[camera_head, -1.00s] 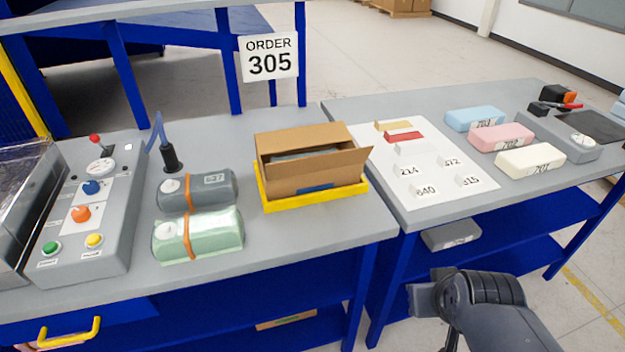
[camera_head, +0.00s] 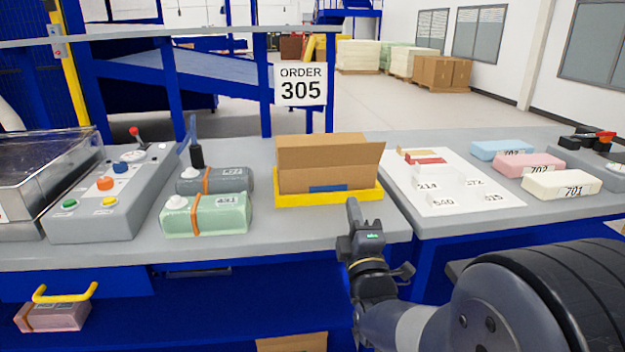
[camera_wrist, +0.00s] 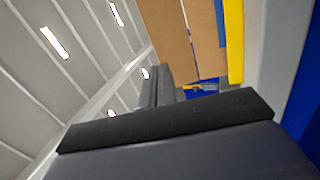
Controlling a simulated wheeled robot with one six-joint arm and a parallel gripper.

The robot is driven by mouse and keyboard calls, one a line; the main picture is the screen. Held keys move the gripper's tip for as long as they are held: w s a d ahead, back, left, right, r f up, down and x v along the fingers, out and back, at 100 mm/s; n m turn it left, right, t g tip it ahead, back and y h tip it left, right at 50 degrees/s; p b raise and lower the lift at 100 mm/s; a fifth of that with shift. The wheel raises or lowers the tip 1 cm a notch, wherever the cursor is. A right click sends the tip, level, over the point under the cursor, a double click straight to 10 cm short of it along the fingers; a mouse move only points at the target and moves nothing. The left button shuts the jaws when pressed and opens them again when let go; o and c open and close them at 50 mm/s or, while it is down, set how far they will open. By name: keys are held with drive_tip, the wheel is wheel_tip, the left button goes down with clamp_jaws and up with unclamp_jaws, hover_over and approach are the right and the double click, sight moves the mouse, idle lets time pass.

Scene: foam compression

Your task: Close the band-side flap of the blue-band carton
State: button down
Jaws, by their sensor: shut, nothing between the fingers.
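The blue-band carton (camera_head: 300,180) is an open brown box standing in a yellow tray (camera_head: 290,201) near the bench's front edge. Its blue band (camera_head: 327,188) shows low on the front side. The band-side flap (camera_head: 325,158) stands up along the front and hides the inside. A side flap sticks out at the right. My gripper (camera_head: 353,212) is shut and empty, in front of the tray and to the right of the band. In the wrist view the shut fingers (camera_wrist: 158,85) point past the carton (camera_wrist: 185,35), which fills the upper middle beside the yellow tray edge (camera_wrist: 235,45).
Green and grey rolled foam packs (camera_head: 206,214) lie left of the carton. A control box (camera_head: 110,195) stands further left. A white sheet with labels (camera_head: 440,190) and pink, blue and cream foam blocks (camera_head: 562,185) lie on the right bench. An order sign (camera_head: 300,85) stands behind.

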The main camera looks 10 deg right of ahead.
drive_tip(key=p, duration=0.2)
approach(335, 146)
drive_tip(key=shift+n+t, duration=0.3)
drive_tip(key=shift+n, duration=0.1)
drive_tip(key=x, duration=0.6)
drive_tip(key=shift+w+f, duration=0.15)
drive_tip(key=shift+w, duration=0.35)
